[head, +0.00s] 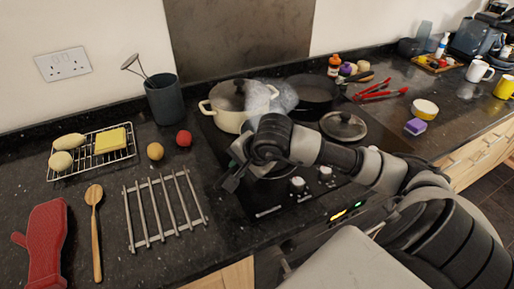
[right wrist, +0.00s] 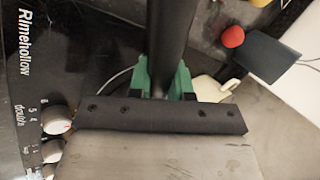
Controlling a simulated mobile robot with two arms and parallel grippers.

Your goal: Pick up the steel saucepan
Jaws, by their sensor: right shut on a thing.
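My right gripper (right wrist: 165,80) is shut on a dark handle (right wrist: 172,40), with its green fingertips on either side of it in the right wrist view. I take this for the handle of the steel saucepan. In the head view my right gripper (head: 236,168) is over the left side of the hob, and the dark handle end (head: 229,184) sticks out below it. My arm hides most of the saucepan's body there, so I cannot tell whether it rests on the hob or is raised. My left gripper is not in view.
A cream pot (head: 227,120) stands just behind my right gripper, with a dark frying pan (head: 316,90) and a lid (head: 343,126) to the right. A wire trivet (head: 165,211) lies on the left counter. A utensil pot (head: 164,103) stands at the back.

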